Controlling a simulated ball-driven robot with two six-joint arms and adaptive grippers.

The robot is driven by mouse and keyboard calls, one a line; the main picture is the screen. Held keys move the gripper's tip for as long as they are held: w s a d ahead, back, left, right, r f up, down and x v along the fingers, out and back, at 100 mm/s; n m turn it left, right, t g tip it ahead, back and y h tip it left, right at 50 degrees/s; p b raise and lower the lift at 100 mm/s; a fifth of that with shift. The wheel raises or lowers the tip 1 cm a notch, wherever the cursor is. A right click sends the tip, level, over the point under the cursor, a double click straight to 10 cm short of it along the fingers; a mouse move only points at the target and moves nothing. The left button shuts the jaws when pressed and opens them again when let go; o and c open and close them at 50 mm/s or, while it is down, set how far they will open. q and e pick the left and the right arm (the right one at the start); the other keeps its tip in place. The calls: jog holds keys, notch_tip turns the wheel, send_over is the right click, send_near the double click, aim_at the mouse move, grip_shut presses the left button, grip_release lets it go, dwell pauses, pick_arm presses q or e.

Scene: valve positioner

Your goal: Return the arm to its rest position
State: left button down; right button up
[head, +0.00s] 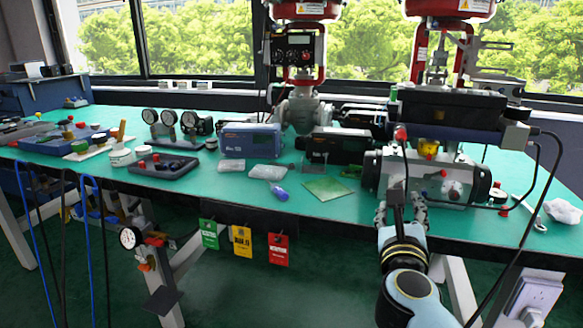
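My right arm comes in from the bottom, right of centre. Its gripper (401,207) is at the front edge of the green bench, just in front of the grey valve positioner (455,178). Its two fingers look spread apart, and a dark upright piece shows between them. I cannot tell whether this piece belongs to the gripper or to the equipment behind it. No held object is clear, nor whether the gripper touches the positioner. My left arm and gripper are not in view.
Black cables (538,190) loop at the right. The floor before the bench's middle is clear.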

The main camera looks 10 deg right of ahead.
jog(key=s+a+r+n+t+y, duration=0.2)
jog(key=a+r+n+t+y, duration=0.15)
jog(key=a+n+y, duration=0.95)
jog(key=s+a+f+n+g+y, duration=0.25)
jog(key=s+n+g, duration=0.3)
jog(key=n, duration=0.95)
jog(key=s+d+f+n+g+h, duration=0.2)
jog(key=s+d+f+n+g, duration=0.15)
jog(key=s, duration=0.35)
jog(key=s+d+f+n+g+h, duration=0.2)
jog(key=s+d+n+g+h, duration=0.15)
jog(key=s, duration=0.45)
jog(key=s+d+f+n+g+h, duration=0.25)
jog(key=s+d+n, duration=0.2)
jog(key=s, duration=0.25)
jog(key=s+d+f+g, duration=0.1)
jog(key=s+f, duration=0.1)
jog(key=f, duration=1.1)
jog(key=s+d+f+g, duration=0.1)
jog(key=f, duration=1.2)
jog(key=s+f+g, duration=0.1)
jog(key=s+f, duration=1.4)
jog(key=s, duration=0.4)
jog(key=shift+d+f+y, duration=0.2)
jog(key=shift+d+y, duration=0.15)
jog(key=shift+y, duration=0.1)
